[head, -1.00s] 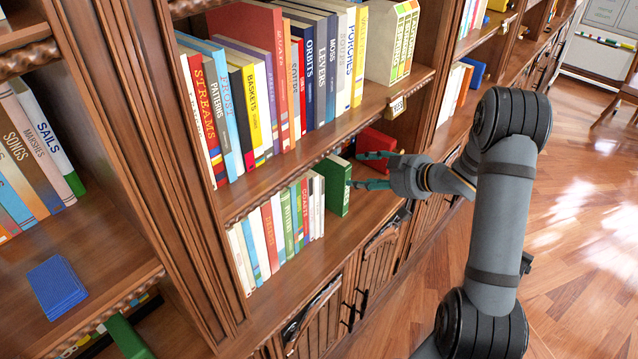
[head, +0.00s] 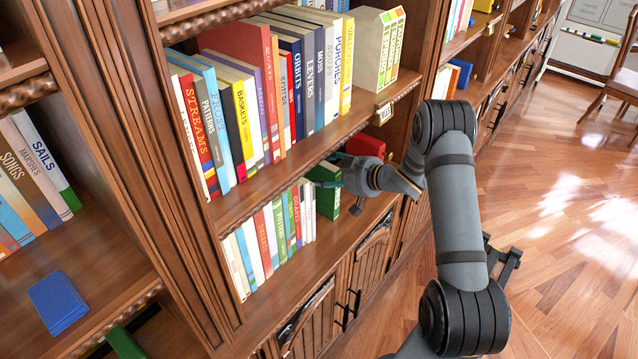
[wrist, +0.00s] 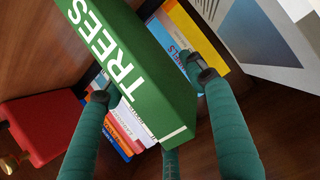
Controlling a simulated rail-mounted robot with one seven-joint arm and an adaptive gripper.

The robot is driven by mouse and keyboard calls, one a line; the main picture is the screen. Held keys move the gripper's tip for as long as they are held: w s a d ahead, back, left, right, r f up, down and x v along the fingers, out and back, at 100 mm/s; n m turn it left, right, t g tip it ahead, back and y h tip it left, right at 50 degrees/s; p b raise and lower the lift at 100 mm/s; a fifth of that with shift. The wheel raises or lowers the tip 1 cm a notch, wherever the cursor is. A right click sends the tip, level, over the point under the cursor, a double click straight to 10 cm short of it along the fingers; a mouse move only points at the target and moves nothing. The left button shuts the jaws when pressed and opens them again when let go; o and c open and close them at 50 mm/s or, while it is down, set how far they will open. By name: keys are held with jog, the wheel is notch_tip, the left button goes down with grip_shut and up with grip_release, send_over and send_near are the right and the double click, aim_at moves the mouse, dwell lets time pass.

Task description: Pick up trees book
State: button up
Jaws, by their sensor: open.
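The trees book (wrist: 135,72) is green with white "TREES" lettering on its spine. In the wrist view it stands tilted in the picture between the teal fingers of my gripper (wrist: 155,90). One finger is on its left and others are on its right and below; I cannot tell whether they touch it. In the head view the green book (head: 328,200) is on the lower shelf at the right end of the book row, partly hidden by my gripper (head: 335,174).
A red object (head: 366,147) lies behind my gripper on the lower shelf; it also shows in the wrist view (wrist: 40,125). A row of books (head: 270,240) stands left of the green book. The upper shelf board (head: 300,150) runs just above my gripper.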

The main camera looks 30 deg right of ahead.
jog(key=shift+w, duration=0.15)
jog(key=shift+c, duration=1.1)
jog(key=c, duration=1.1)
grip_shut()
